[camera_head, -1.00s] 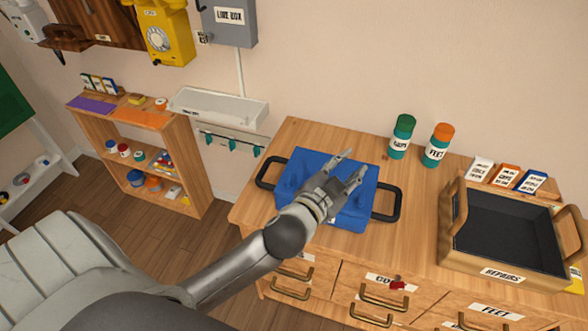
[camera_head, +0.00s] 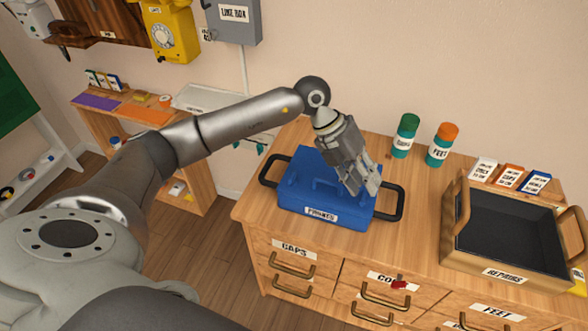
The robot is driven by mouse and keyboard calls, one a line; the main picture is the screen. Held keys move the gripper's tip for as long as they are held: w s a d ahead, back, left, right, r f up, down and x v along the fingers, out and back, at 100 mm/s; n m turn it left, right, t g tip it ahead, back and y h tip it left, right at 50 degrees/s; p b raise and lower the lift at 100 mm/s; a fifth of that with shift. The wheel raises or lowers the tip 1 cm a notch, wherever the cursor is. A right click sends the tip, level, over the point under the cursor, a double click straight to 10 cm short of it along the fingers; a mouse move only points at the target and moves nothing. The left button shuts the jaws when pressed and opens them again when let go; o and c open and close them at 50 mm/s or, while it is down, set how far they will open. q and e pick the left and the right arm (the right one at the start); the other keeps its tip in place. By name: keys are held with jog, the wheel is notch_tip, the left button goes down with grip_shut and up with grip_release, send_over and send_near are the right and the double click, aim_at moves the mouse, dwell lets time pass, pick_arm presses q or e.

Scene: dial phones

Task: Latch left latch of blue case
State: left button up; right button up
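The blue case (camera_head: 300,197) sits closed on the wooden cabinet top, with a white label on its front and a black handle at each side. My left gripper (camera_head: 364,190) points down over the right part of the case, near its front right corner. Its two fingers look apart, with nothing seen between them. Whether they touch the case I cannot tell. The gripper hides part of the lid's right side. The latches are too small to make out. My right gripper is not in view.
A wooden repairs tray (camera_head: 490,262) stands to the right. A green-capped bottle (camera_head: 404,136) and an orange-capped bottle (camera_head: 441,145) stand behind, near the wall. Drawers with handles (camera_head: 292,265) are below the case. Bare cabinet top lies between case and tray.

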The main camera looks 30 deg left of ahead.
aim_at(294, 173)
pick_arm(q)
jog(key=a+y, duration=0.1)
jog(key=a, duration=0.3)
jog(key=a+y, duration=0.2)
jog(key=a, duration=0.1)
jog(key=w+a+n+y, duration=0.1)
jog(key=a, duration=0.3)
jog(key=shift+a+r+g+y, duration=0.15)
jog(key=shift+a+g+y, duration=0.15)
jog(key=a+r+n+y, duration=0.1)
jog(key=a+r+y, duration=0.15)
jog(key=a, duration=0.45)
jog(key=shift+g, duration=0.3)
jog(key=f+p, duration=0.1)
jog(key=f, duration=0.5)
jog(key=f+p, duration=0.2)
jog(key=f, duration=0.3)
jog(key=shift+s+f, duration=0.2)
jog(key=shift+f, duration=0.15)
jog(key=shift+c, duration=0.2)
grip_shut()
